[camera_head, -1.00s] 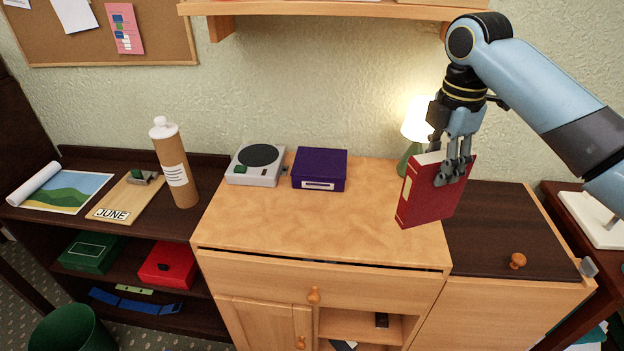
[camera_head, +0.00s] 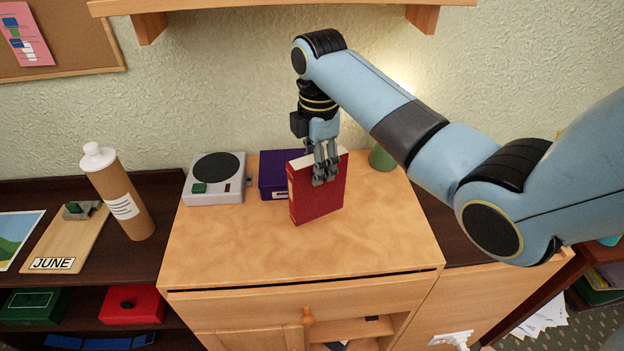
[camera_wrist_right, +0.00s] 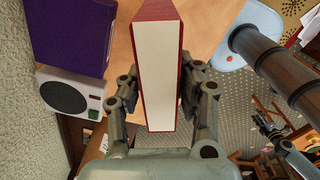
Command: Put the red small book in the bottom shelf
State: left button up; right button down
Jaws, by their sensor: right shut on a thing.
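My right gripper (camera_head: 324,180) is shut on the top edge of the red small book (camera_head: 312,203), which hangs upright over the light wooden cabinet top (camera_head: 240,255). I cannot tell whether its lower edge touches. In the right wrist view the book's pale page edge (camera_wrist_right: 156,75) sits between the fingers (camera_wrist_right: 158,100). At the lower left of the head view, a dark shelf unit (camera_head: 85,274) has a lower shelf partly cut off by the frame. The cabinet's open compartment (camera_head: 352,330) is partly visible.
A purple box (camera_head: 273,174) stands just behind the book, with a grey record player (camera_head: 215,178) to its left. A brown bottle (camera_head: 122,195) and a JUNE clipboard (camera_head: 60,240) stand on the dark unit. A red box (camera_head: 132,304) is below. The cabinet top's front left is clear.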

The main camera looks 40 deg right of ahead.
aim_at(317, 187)
jog(key=f, duration=0.4)
jog(key=shift+w+a+f, duration=0.15)
jog(key=shift+a, duration=0.25)
jog(key=shift+f, duration=0.15)
jog(key=c, duration=1.3)
grip_release()
jog(key=shift+f, duration=0.1)
jog(key=shift+c, duration=0.2)
jog(key=o, duration=0.4)
pick_arm(q)
jog(key=shift+w+r, duration=0.25)
jog(key=shift+w, duration=0.55)
